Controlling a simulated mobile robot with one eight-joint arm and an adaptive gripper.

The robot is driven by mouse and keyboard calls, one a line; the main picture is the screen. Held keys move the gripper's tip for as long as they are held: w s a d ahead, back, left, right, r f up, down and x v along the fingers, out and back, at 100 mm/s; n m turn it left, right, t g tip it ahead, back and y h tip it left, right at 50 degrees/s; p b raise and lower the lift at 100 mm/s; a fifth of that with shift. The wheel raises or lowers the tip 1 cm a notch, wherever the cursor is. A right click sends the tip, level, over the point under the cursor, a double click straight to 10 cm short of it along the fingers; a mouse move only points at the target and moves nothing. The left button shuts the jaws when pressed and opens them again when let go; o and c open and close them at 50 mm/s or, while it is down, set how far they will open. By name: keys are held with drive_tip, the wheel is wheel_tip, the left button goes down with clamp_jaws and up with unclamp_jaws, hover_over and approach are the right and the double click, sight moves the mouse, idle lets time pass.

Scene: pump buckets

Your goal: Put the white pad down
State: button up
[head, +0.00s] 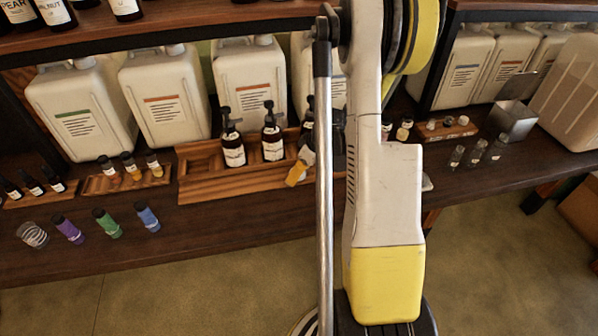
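I cannot make out the white pad for certain. A small pale object (427,183) shows at the right edge of my arm, over the dark wooden counter (230,222). Most of it is hidden behind the arm, so I cannot tell whether it is the pad or what it rests on. My gripper is not visible. My white and yellow arm stands upright across the middle of the head view and covers that part of the counter.
A wooden tray (215,189) holds dark pump bottles (232,140). A tilted amber-ended bottle (299,170) is near its right end. Large white jugs (166,97) line the back. Glass vials (476,152) and a metal box (512,121) stand right.

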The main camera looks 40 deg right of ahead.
drive_tip(key=shift+r, duration=0.25)
drive_tip(key=p+v, duration=0.5)
drive_tip(key=v, duration=0.6)
drive_tip(key=shift+s+r+p, duration=0.2)
drive_tip(key=shift+r+p, duration=0.1)
drive_tip(key=shift+r, duration=0.05)
drive_tip(key=shift+d, duration=0.1)
